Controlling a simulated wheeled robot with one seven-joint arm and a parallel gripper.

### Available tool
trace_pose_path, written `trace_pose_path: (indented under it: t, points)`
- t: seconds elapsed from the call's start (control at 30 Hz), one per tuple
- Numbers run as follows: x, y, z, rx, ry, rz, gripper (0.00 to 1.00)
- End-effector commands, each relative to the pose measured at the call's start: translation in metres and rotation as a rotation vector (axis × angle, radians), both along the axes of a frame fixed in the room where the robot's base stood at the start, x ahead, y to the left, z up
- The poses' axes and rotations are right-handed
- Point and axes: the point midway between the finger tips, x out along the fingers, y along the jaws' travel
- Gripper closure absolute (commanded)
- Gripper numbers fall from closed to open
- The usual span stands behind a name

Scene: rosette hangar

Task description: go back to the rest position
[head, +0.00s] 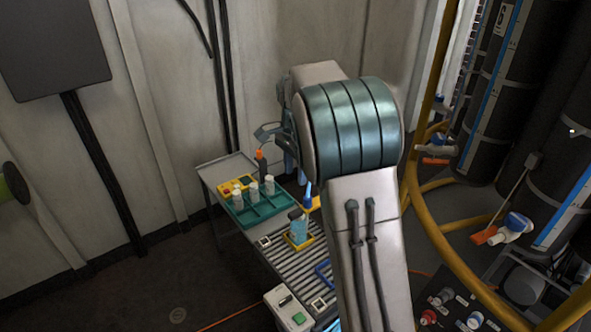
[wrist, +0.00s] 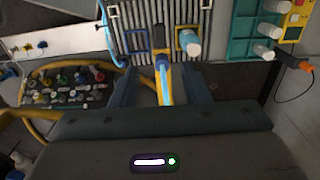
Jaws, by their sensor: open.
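My gripper (wrist: 158,75) is open in the wrist view, with its two dark blue fingers apart. A blue and yellow stick-like thing (wrist: 163,72) shows in the gap between them; I cannot tell how far beyond the fingers it is, and nothing is clamped. In the head view my arm stands raised and bent in front of the bench (head: 232,172). The arm hides most of the gripper there, which is near the bench's far side.
A green tray (head: 262,211) with white bottles is on the bench. An orange-topped tool (head: 259,155) stands at the back. A yellow rail (head: 437,228) and dark cylinders (head: 500,90) are at right. Floor at left is clear.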

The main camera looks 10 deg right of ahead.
Motion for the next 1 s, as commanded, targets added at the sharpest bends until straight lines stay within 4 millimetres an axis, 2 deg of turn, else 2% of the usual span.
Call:
trace_pose_path:
  t: [0.33, 0.47, 0.57, 0.8, 1.0]
  points:
    - [-0.001, 0.0, 0.002, 0.0, -0.001, 0.001, 0.58]
    - [-0.011, -0.002, 0.009, 0.01, -0.012, 0.036, 0.58]
    - [-0.032, -0.005, 0.02, 0.024, -0.031, 0.113, 0.58]
    - [-0.109, -0.008, 0.042, 0.037, -0.107, 0.405, 0.58]
    - [-0.177, -0.007, 0.044, 0.006, -0.168, 0.663, 0.58]
